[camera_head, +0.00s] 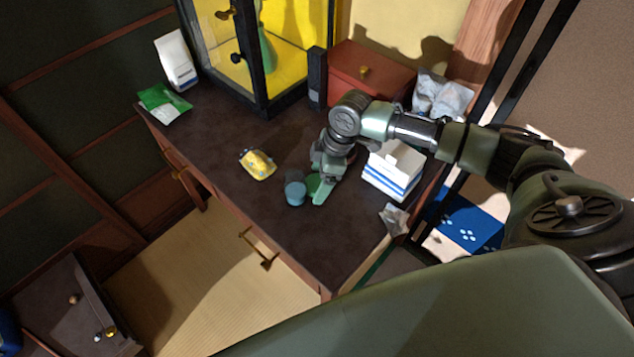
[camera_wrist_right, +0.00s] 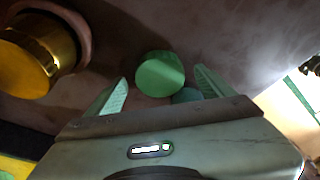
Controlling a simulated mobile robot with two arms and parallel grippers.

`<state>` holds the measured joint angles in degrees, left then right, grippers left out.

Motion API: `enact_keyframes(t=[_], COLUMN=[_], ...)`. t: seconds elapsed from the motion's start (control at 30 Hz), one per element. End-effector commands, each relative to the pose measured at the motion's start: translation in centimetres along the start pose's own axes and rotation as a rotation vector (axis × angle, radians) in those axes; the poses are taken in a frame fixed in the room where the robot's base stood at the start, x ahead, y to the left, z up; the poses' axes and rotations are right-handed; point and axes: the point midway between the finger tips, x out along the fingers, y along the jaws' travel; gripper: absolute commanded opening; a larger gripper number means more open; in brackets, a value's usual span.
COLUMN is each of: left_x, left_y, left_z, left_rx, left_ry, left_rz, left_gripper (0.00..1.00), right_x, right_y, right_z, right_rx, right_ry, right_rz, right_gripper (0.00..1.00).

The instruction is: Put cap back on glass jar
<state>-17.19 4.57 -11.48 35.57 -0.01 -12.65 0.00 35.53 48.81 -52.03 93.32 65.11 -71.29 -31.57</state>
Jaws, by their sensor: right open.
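A round green cap-like disc (camera_wrist_right: 160,74) shows between the fingers of my right gripper (camera_head: 320,190) in the wrist view. In the head view the green disc (camera_head: 313,184) is partly hidden by a finger. My right gripper is open, its fingers either side of the disc; contact cannot be told. A small blue-grey cylinder (camera_head: 295,194) stands just left of the gripper on the dark desk; its bluish edge also shows in the wrist view (camera_wrist_right: 187,95). Which object is the glass jar is unclear. My left gripper is not in view.
A yellow patterned object (camera_head: 258,165) lies left on the desk (camera_head: 225,140). A white-and-blue box (camera_head: 393,170) stands close right of the gripper. A red box (camera_head: 368,78) and yellow-lit cabinet (camera_head: 265,90) stand behind. An amber, round-rimmed object (camera_wrist_right: 40,45) is left in the wrist view.

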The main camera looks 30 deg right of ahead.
Motion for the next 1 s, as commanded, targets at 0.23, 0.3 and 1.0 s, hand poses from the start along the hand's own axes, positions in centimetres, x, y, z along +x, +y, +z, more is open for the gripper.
enact_keyframes(t=[0.23,0.3,1.0], left_x=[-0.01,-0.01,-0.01], left_y=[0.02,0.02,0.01], left_z=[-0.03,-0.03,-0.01], left_rx=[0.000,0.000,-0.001], left_ry=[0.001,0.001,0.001], left_rz=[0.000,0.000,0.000], left_gripper=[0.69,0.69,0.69], right_x=[0.45,0.44,0.19], right_y=[0.02,0.01,0.05], right_z=[0.03,0.02,-0.06], right_rx=[0.000,0.000,-0.001], right_ry=[0.000,0.000,0.000], right_rz=[0.001,0.001,0.002], right_gripper=[0.83,0.83,0.20])
